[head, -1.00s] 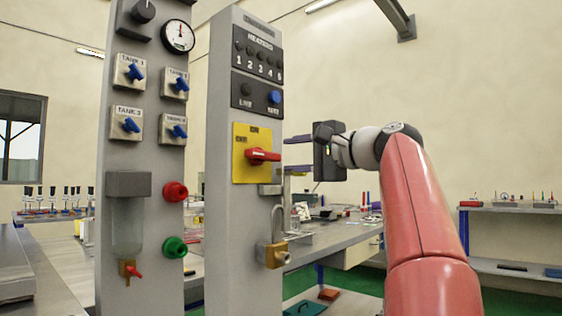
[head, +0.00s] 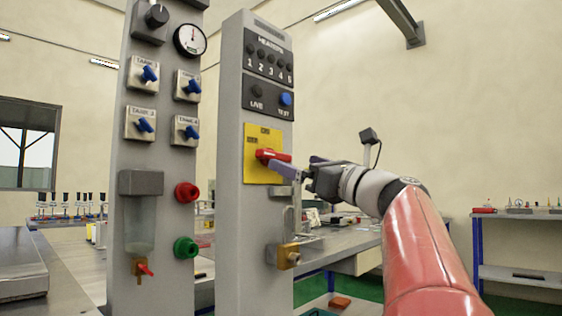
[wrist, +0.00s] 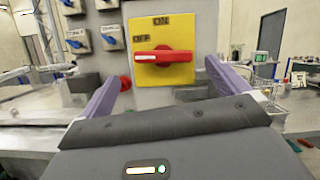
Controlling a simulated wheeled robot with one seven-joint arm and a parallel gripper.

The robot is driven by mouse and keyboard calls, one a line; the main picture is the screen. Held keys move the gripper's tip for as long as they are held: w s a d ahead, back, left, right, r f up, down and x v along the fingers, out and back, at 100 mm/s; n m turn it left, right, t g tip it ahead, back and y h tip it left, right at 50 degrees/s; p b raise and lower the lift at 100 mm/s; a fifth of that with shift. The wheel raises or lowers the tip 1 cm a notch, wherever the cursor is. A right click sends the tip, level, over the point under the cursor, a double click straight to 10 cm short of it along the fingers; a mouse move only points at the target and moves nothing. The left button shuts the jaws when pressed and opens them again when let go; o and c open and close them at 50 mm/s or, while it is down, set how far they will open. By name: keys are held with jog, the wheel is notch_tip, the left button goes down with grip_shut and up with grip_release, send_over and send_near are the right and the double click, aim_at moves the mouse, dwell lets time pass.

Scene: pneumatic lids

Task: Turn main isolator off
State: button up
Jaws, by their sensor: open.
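The main isolator is a red rotary handle (head: 270,156) on a yellow plate (head: 257,140), on the front of the right grey column. In the wrist view the red handle (wrist: 163,58) lies about level, its white-marked end pointing left toward the OFF label; ON is at the top of the yellow plate (wrist: 178,22). My gripper (head: 294,167) is just right of the handle in the head view. In the wrist view my gripper (wrist: 180,88) has its two purple fingers wide apart, with the handle between and beyond them. I cannot tell whether a finger touches it.
A brass padlock (head: 288,256) hangs on a hasp below the isolator. The left grey column (head: 160,200) carries several blue tank valves, a gauge (head: 190,40), a red knob (head: 187,194) and a green knob (head: 186,247). Benches stand behind.

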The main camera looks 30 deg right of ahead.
aim_at(279, 155)
jog(key=w+m, duration=0.1)
jog(key=w, duration=0.1)
jog(key=w+a+r+m+p, duration=0.1)
jog(key=w, duration=0.1)
jog(key=w+a+r+p, duration=0.1)
jog(key=w, duration=0.1)
jog(key=shift+w+r+m+t+h, duration=0.2)
jog(key=shift+m+t+h, duration=0.1)
jog(key=shift+m, duration=0.1)
